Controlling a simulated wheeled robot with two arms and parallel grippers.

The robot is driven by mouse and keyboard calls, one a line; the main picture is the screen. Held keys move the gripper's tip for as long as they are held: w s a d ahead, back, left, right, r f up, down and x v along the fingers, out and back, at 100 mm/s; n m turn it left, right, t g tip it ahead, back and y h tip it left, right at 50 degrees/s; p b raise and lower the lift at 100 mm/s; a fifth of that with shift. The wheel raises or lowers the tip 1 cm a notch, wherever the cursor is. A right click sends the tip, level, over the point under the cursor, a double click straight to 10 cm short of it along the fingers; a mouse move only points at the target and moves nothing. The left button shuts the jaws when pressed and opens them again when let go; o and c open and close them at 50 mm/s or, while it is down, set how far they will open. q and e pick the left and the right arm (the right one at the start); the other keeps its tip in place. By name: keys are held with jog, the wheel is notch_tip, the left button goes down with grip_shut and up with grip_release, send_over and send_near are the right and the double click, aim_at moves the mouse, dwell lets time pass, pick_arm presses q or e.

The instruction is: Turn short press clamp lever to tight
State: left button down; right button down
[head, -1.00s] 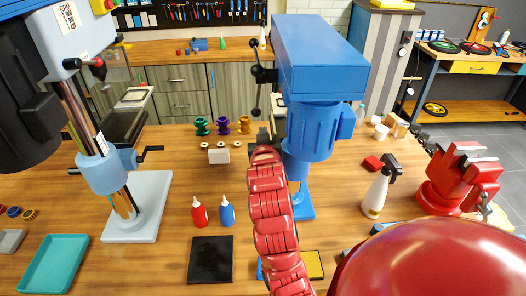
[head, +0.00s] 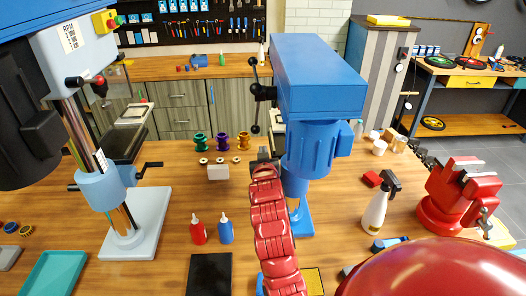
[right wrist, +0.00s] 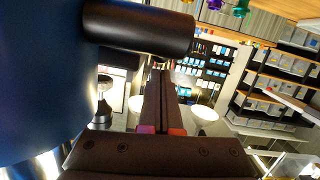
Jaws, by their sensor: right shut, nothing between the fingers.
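A blue press (head: 318,80) stands in the middle of the head view, with a black lever handle (head: 256,96) at its left side. My red right arm reaches up to this press, and my right gripper (head: 264,157) is beside its lower left side. In the right wrist view the right gripper (right wrist: 162,95) is shut and empty. There a thick black cylinder (right wrist: 138,30) lies just above the fingers, with a large blue body (right wrist: 40,80) at the left. I cannot tell whether the gripper touches the cylinder. The clamp lever is not clearly seen in the head view.
A taller press with a grey head (head: 85,50) stands at the left. Red (head: 198,232) and blue (head: 226,231) bottles, a black pad (head: 209,272) and a white spray bottle (head: 376,210) stand around my arm. A red vise (head: 462,195) is at the right.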

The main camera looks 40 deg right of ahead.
jog(key=shift+w+d+f+g+y, duration=0.1)
jog(key=shift+w+f+g+y, duration=0.1)
jog(key=shift+g+y, duration=0.1)
jog(key=shift+f+b, duration=0.15)
jog(key=shift+b, duration=0.25)
jog(key=shift+w+d+f+g+y+b, duration=0.2)
jog(key=shift+f+g+y+b, duration=0.2)
jog(key=shift+g+b, duration=0.25)
jog(key=f+b, duration=0.1)
jog(key=b, duration=0.1)
jog(key=f+b, duration=0.1)
jog(key=b, duration=0.1)
jog(key=shift+w+d+f+g, duration=0.1)
jog(key=shift+w+f+g, duration=0.2)
jog(key=shift+g, duration=0.05)
jog(key=shift+f+b, duration=0.6)
jog(key=shift+b, duration=0.7)
jog(key=shift+d, duration=0.1)
